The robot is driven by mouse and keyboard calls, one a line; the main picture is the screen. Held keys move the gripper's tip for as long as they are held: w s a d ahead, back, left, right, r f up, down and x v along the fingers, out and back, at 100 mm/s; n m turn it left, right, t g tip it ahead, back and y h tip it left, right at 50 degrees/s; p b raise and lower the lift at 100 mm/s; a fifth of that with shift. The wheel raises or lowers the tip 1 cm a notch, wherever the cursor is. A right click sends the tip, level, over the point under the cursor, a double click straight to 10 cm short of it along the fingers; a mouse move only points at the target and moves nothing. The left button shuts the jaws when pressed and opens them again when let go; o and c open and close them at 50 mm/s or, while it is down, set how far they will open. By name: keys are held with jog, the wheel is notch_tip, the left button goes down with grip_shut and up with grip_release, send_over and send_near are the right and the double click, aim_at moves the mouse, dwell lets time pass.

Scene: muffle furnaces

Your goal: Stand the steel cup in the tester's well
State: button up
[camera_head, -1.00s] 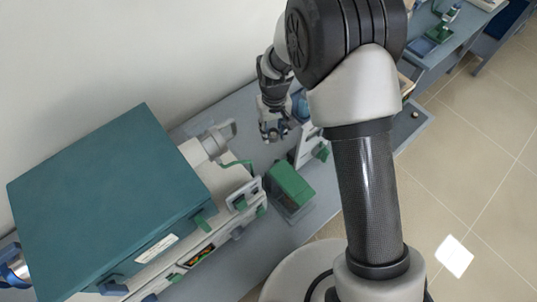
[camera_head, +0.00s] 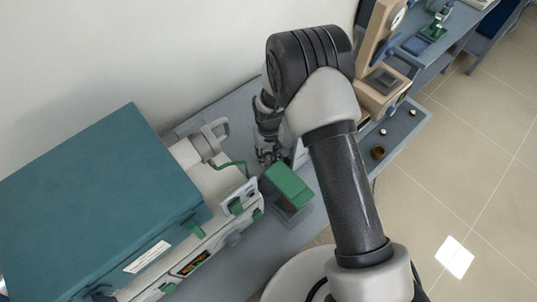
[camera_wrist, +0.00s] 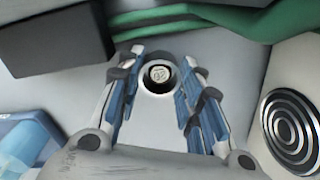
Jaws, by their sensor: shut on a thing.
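My gripper (camera_head: 268,157) is low over the bench, between the furnace side and a green-topped block. In the wrist view, my gripper (camera_wrist: 162,75) is closed around a small round steel cup (camera_wrist: 146,85). The cup is seen from above, with a pale rim, a dark inside and a light marked disc in its middle. I cannot make out the cup in the head view, where the fingers and arm hide it. I cannot tell for sure which thing is the tester, and no well is clearly seen.
A large teal furnace (camera_head: 95,195) stands at left. The green-topped block (camera_head: 288,186) is close to my gripper. A tan device (camera_head: 375,60) stands at back right, near small round items. A ringed disc (camera_wrist: 290,120) and a dark block (camera_wrist: 50,40) flank the cup.

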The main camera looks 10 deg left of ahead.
jog(key=o, duration=0.6)
jog(key=shift+f, duration=0.2)
jog(key=o, duration=0.5)
jog(key=shift+r, duration=0.1)
